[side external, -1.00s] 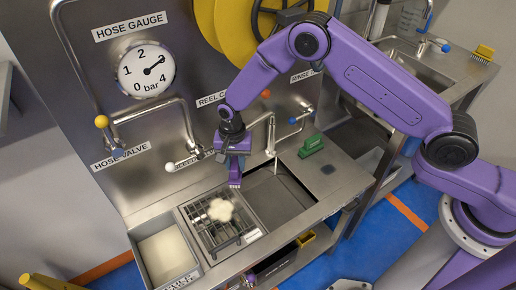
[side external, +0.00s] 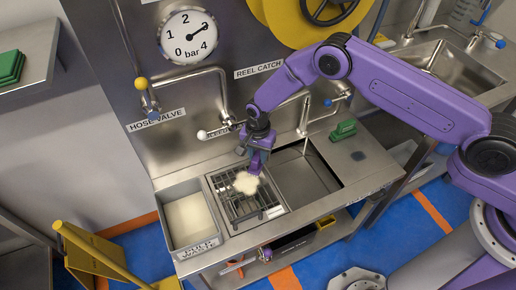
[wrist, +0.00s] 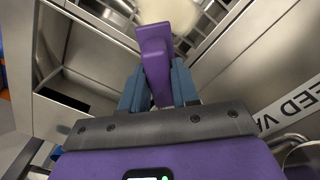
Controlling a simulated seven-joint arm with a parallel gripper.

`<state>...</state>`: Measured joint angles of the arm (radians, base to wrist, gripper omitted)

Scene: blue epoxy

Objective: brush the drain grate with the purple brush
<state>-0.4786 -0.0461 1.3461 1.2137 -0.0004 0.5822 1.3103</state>
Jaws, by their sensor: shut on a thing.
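The purple brush (side external: 254,165) is held in my gripper (side external: 259,148) and points down over the drain grate. In the wrist view, the purple brush (wrist: 157,62) stands between the two blue-grey fingers of my gripper (wrist: 158,88). The drain grate (side external: 262,213) is a dark metal lattice set in the steel counter. The brush end is at or just above this patch in the side view; contact cannot be told. In the wrist view the cream patch (wrist: 172,12) shows at the top edge, beyond the brush.
A grey tray (side external: 207,243) with pale contents sits left of the grate. A basin (side external: 305,178) lies to the right. Taps and a hose valve (side external: 146,100) stick out from the back panel.

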